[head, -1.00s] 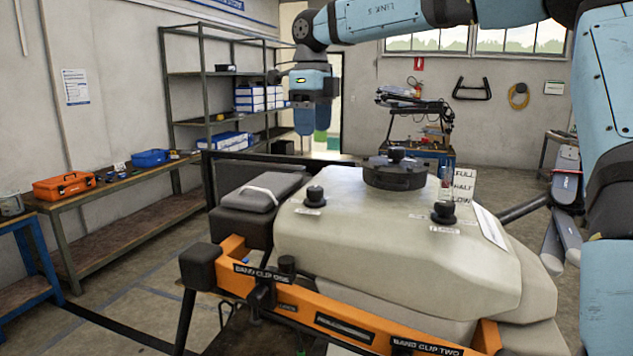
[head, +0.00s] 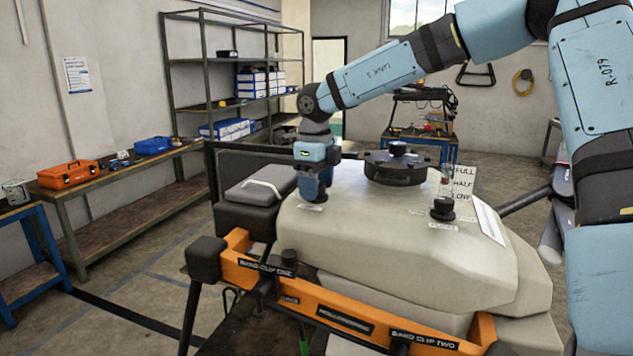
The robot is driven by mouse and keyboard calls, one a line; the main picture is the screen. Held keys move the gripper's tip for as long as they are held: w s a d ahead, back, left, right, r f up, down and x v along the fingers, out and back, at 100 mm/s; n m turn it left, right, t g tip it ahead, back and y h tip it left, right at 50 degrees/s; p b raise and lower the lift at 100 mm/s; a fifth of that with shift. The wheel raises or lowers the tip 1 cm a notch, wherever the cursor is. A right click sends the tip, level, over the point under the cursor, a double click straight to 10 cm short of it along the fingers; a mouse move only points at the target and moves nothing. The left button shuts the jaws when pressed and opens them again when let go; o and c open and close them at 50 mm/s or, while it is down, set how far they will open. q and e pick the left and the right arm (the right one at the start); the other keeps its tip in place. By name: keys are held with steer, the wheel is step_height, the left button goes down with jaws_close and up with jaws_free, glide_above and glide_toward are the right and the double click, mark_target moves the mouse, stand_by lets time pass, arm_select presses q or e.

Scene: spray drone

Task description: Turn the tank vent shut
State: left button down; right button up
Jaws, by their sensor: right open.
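The pale tank (head: 400,240) sits on the drone behind an orange frame bar. My right gripper (head: 314,198) points down at the tank's left top, where a black knob stood in the earlier view. Its open fingers are at that knob and hide it, so contact cannot be told. The small label (head: 310,207) by the knob is too small to read. A second black knob (head: 442,209) stands on the tank's right, beside a clear sight tube. The large black lid (head: 397,168) is at the tank's back. My left gripper is out of view.
The orange bar (head: 340,314) with band clip labels runs along the tank's front. A dark grey box (head: 258,186) with a pale handle sits left of the tank. A workbench with an orange toolbox (head: 68,174) stands at the left wall. Floor between is clear.

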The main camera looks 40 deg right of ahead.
steer(key=c, duration=0.9)
steer(key=shift+c, duration=0.2)
